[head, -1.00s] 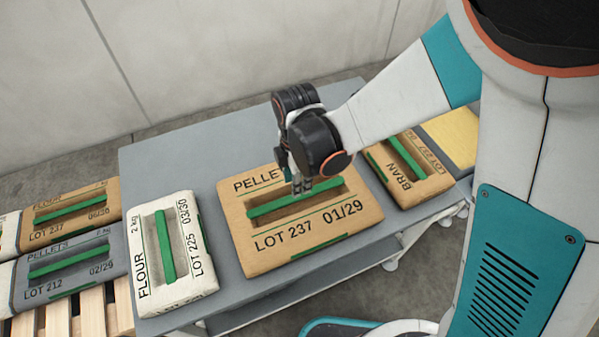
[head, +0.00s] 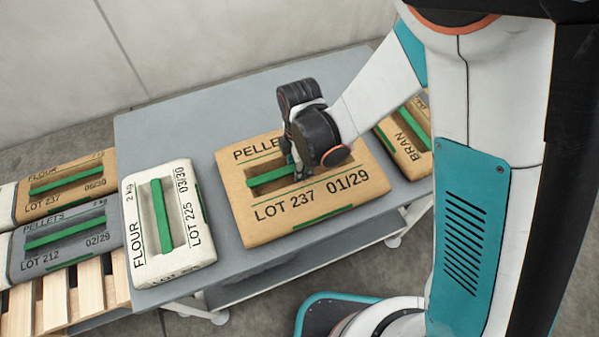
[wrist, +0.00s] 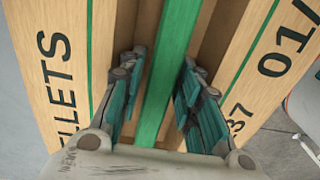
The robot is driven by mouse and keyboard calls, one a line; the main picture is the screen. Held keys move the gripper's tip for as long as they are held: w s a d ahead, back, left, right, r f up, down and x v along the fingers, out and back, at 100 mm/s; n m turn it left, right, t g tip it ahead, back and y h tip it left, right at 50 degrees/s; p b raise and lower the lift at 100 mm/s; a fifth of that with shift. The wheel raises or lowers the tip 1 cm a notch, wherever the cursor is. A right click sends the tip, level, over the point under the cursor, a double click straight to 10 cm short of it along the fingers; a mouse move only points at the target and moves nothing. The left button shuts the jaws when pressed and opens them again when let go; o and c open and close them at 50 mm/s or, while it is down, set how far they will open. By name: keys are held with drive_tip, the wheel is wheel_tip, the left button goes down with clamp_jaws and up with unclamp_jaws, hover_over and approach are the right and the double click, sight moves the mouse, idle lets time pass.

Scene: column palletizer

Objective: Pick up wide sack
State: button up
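The wide sack (head: 300,222) is tan, marked PELLETS LOT 237 01/29, and lies flat on the grey table (head: 220,108). A green handle bar (head: 268,176) spans its recessed middle, and it also shows in the wrist view (wrist: 168,65). My gripper (wrist: 160,105) is down in the recess with one teal finger pad on each side of the bar. The fingers stand apart, with narrow gaps to the bar. In the head view my wrist hides part of the bar and the fingertips.
A white FLOUR sack (head: 186,250) lies just left of the wide sack. A tan BRAN sack (head: 405,150) lies to the right, partly behind my arm. More sacks, including a grey PELLETS one (head: 30,268), sit on a wooden pallet (head: 55,305) at left. The table's back is clear.

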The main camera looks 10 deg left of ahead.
drive_tip(key=shift+c, duration=0.3)
clamp_jaws()
drive_tip(key=shift+r, duration=0.1)
